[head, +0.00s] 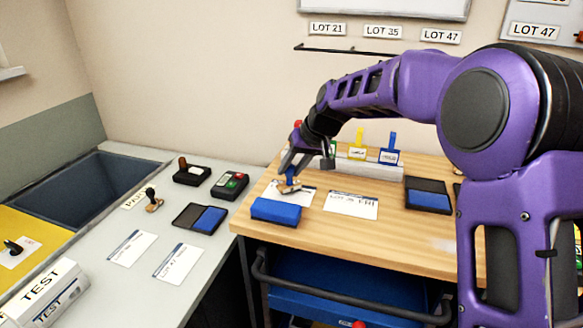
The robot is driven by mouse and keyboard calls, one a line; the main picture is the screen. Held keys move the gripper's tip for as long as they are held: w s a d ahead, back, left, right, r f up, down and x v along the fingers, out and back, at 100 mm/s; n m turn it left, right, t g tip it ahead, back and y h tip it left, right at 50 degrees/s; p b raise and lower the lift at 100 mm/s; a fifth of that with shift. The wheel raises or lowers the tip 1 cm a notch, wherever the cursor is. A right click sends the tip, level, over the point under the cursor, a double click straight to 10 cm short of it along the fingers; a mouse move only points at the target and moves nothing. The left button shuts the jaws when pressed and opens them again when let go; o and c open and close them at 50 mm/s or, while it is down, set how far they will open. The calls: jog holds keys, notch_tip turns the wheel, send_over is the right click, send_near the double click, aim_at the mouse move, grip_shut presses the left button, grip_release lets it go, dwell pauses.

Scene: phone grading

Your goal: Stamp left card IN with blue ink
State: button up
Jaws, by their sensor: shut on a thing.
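My gripper (290,164) is shut on a stamp (291,180) with a blue handle and a pale base. It holds the stamp over the left card (304,196) on the wooden table; I cannot tell whether the base touches the card. The gripper and stamp hide part of that card, so its print is not readable. The right card (352,204) lies flat beside it with dark print. An open ink pad with a blue surface (428,201) lies at the table's right. A blue block (275,211) sits at the table's front left, just in front of the left card.
A stamp rack (366,171) with yellow and blue holders stands behind the cards. The grey counter holds two more cards (132,248), another open blue pad (200,218), a standing stamp (153,199) and TEST boxes (44,291). A blue drawer (335,287) is below the table.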

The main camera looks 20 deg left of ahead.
jog(key=shift+f+b, duration=0.35)
jog(key=shift+f, duration=0.35)
dwell(1.1)
jog(key=shift+r, duration=0.1)
jog(key=shift+r+p, duration=2.7)
jog(key=shift+r, duration=0.85)
